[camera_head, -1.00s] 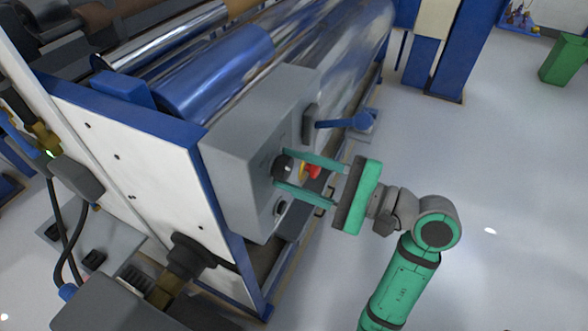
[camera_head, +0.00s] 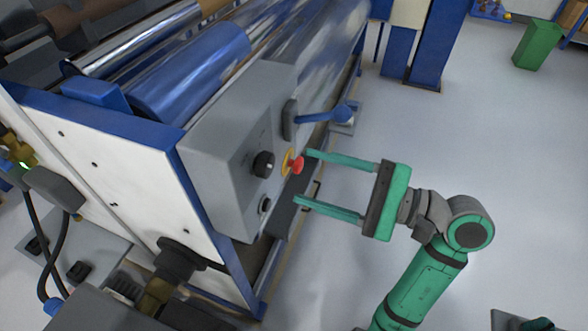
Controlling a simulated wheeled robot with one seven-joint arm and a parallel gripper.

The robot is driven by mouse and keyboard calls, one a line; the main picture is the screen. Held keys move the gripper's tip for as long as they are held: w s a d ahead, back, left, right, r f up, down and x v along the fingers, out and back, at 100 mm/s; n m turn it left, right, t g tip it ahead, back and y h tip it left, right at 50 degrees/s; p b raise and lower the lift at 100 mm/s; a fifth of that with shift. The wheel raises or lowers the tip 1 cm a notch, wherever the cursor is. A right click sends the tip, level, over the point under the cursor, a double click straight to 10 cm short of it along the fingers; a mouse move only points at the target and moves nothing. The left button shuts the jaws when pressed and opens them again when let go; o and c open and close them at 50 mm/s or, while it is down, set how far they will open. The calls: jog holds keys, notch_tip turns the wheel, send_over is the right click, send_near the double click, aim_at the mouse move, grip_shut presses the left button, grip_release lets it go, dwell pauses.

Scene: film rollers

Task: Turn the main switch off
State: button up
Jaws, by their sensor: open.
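The grey control box (camera_head: 215,181) is on the end of the roller machine. Its face carries a black rotary knob (camera_head: 263,164) with a pale mark, which looks like the main switch. A red button (camera_head: 297,164) on a yellow base sits to the right of it, and a smaller dark knob (camera_head: 265,204) sits below. My green gripper (camera_head: 303,176) is open and empty. Its two fingers point left at the box, with the tips near the red button and apart from the black knob. Whether a fingertip touches the red button I cannot tell.
A blue-handled lever (camera_head: 325,115) sticks out above my fingers. Blue and silver rollers (camera_head: 195,75) run behind the box. A green bin (camera_head: 537,45) stands far right. The grey floor (camera_head: 480,130) to the right is clear.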

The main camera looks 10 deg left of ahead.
jog(key=shift+s+d, duration=0.2)
jog(key=shift+d, duration=0.55)
jog(key=shift+s+d, duration=0.2)
jog(key=shift+d, duration=0.55)
